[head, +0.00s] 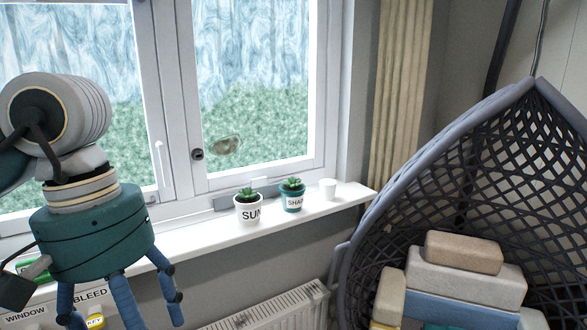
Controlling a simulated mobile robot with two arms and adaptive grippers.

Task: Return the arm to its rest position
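My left arm comes in from the left edge, in front of the window and sill. My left gripper (118,312) has a teal palm and blue fingers pointing down. The fingers are spread apart and I see nothing held between them; some fingertips are cut off by the bottom edge. My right arm and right gripper are not in view.
The white windowsill (190,243) holds a white pot marked SUN (249,213), a teal pot (292,200) and a white cup (327,189). A radiator (270,308) is below. A hanging chair (350,255) with cushions (463,253) stands right. Labels reading WINDOW (25,314) and BLEED (90,296) are lower left.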

